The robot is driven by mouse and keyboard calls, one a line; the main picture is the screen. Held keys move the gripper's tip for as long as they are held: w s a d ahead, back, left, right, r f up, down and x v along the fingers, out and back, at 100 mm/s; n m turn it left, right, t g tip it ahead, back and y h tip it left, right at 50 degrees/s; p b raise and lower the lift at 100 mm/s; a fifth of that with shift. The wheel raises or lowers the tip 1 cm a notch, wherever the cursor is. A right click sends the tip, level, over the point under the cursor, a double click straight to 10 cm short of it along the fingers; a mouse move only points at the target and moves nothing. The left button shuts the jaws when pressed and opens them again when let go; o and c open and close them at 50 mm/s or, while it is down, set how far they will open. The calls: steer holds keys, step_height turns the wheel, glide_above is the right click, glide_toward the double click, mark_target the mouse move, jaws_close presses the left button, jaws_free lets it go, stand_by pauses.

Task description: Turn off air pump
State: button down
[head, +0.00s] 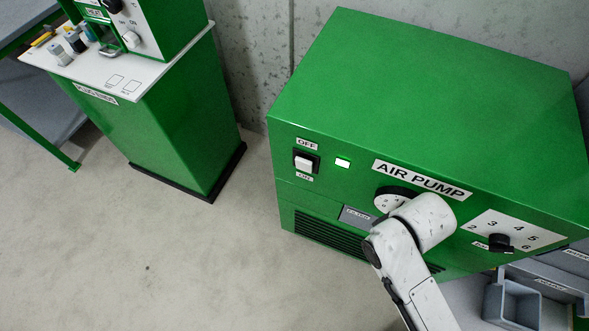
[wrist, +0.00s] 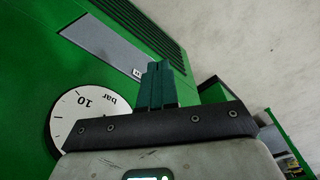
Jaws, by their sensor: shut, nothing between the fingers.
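The green air pump (head: 430,100) stands against the wall in the head view. Its white rocker switch (head: 304,163) sits at the front panel's left, with OFF above it and ON below. I cannot tell which way the rocker is tilted. The small light (head: 343,163) beside it glows. My arm crosses in front of the panel and hides part of the round gauge, right of the switch. My gripper (wrist: 158,68) shows in the wrist view with teal fingers shut and empty, close to the pump's front. The switch is not visible in the wrist view.
A black knob (head: 499,242) with a numbered dial is at the panel's right. The gauge (wrist: 75,115) and a grey plate (wrist: 105,45) are near my fingers. A green cabinet (head: 180,120) stands left; the floor between is clear. Grey bins (head: 515,303) are at lower right.

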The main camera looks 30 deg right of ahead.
steer(key=w+d+f+n+h+b, duration=0.1)
steer(key=w+f+h+b, duration=0.3)
steer(key=f, duration=0.1)
steer(key=n+t+h+b, duration=0.7)
steer(key=t+h+b, duration=0.1)
steer(key=t+h, duration=0.35)
glide_toward(302, 164)
steer(key=w+a+v, duration=0.1)
steer(key=v, duration=0.6)
steer(key=shift+s+d+g+p, duration=0.15)
steer(key=shift+s+g+p, duration=0.15)
steer(key=shift+g, duration=0.15)
steer(key=p+x, duration=0.1)
steer(key=x, duration=1.3)
steer(key=shift+r, duration=0.15)
steer(key=shift+p, duration=0.35)
